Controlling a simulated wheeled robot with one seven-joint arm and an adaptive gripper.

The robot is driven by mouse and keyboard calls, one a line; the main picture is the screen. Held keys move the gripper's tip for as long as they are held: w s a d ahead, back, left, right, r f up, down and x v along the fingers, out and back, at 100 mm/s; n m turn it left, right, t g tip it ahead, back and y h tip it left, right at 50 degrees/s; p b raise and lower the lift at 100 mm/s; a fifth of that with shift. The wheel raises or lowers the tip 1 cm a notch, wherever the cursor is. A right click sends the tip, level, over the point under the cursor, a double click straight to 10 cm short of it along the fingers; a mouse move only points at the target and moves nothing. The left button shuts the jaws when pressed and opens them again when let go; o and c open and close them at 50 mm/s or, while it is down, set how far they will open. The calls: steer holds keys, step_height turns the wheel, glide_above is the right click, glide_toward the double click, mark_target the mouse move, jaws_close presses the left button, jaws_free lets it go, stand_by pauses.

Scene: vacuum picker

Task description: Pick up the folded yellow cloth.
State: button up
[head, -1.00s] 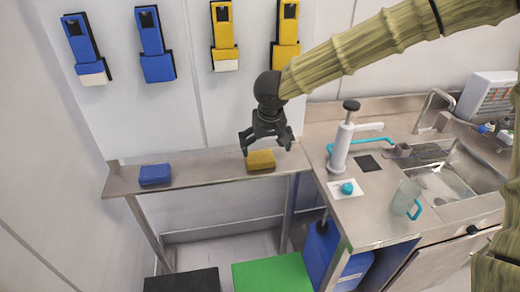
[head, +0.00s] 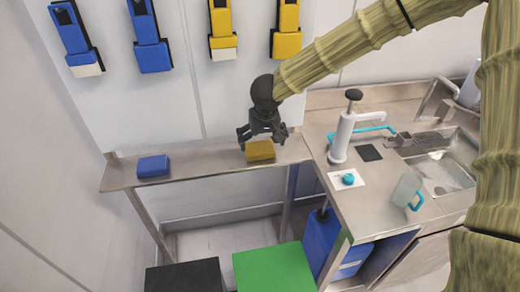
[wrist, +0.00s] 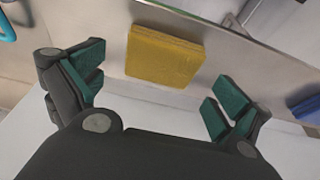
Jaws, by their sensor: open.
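The folded yellow cloth (head: 260,151) lies on the narrow metal shelf (head: 215,168) against the wall. In the wrist view the cloth (wrist: 164,56) appears as a flat yellow block at the top middle, beyond and between the fingers. My gripper (head: 262,139) is just above and behind the cloth in the head view. In the wrist view my gripper (wrist: 155,95) is open, its green-padded fingers spread wide with nothing between them. I see no contact with the cloth.
A folded blue cloth (head: 153,166) lies on the same shelf to the left. A white pump (head: 343,130), a clear jug (head: 406,190) and a sink stand at right. Blue and yellow holders hang on the wall. A green bin lid (head: 274,270) is below.

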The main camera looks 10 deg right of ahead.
mark_target(260, 148)
steer(key=x, duration=0.4)
steer(key=shift+w+a+p, duration=0.1)
steer(key=shift+p, duration=0.2)
steer(key=shift+c, duration=0.4)
steer(key=c, duration=0.8)
steer(key=shift+r, duration=0.5)
steer(key=b+v, duration=0.1)
steer(key=v, duration=0.1)
steer(key=shift+r, duration=0.25)
steer(key=s+r+b, duration=0.1)
steer(key=s+b, duration=0.2)
steer(key=s, duration=1.2)
steer(key=shift+s+d+r, duration=0.25)
steer(key=shift+r, duration=0.05)
